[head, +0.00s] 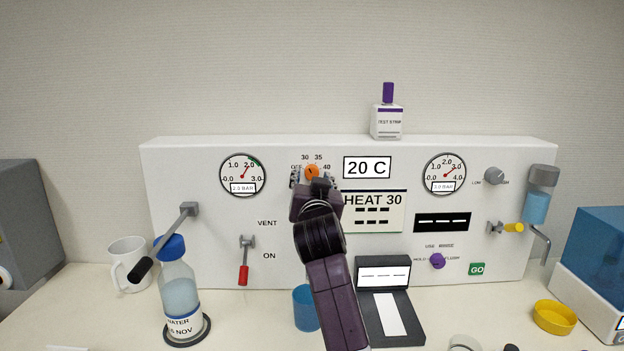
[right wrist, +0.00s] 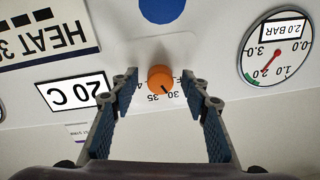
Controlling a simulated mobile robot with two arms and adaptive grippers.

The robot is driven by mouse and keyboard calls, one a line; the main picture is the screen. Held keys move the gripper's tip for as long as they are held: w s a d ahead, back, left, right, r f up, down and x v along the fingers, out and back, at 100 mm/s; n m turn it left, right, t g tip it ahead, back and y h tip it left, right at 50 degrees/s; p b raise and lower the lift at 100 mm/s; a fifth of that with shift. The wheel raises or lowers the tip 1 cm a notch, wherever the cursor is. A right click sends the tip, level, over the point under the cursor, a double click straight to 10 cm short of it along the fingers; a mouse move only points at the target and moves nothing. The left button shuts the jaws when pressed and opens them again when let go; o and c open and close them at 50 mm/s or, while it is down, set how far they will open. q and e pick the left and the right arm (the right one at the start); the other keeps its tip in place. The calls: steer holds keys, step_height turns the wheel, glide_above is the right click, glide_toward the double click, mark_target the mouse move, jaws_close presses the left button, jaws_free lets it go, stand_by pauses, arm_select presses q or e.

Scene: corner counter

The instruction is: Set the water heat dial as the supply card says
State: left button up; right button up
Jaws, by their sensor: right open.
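The orange heat dial (head: 312,171) is on the white panel, with marks OFF, 30, 35 and 40 around it. In the upside-down right wrist view the dial (right wrist: 159,78) has a dark pointer line toward the 30 mark. The supply card (head: 391,226) reads HEAT 30 above rows of dashes; it shows partly in the wrist view (right wrist: 45,28). The temperature display (head: 367,167) reads 20 C. My right gripper (right wrist: 165,82) is open, its fingers on either side of the dial with gaps visible. My left gripper is not in view.
The panel (head: 200,260) also bears two gauges, a VENT lever (head: 245,260), a purple knob (head: 437,261) and a GO button (head: 477,269). A water bottle (head: 180,292), mug (head: 128,262) and blue cup (head: 305,308) stand in front. A test-strip bottle (head: 387,122) is on top.

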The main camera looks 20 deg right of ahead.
steer(key=v, duration=0.7)
steer(key=shift+s, duration=0.2)
steer(key=shift+a+f, duration=0.1)
steer(key=shift+f, duration=0.05)
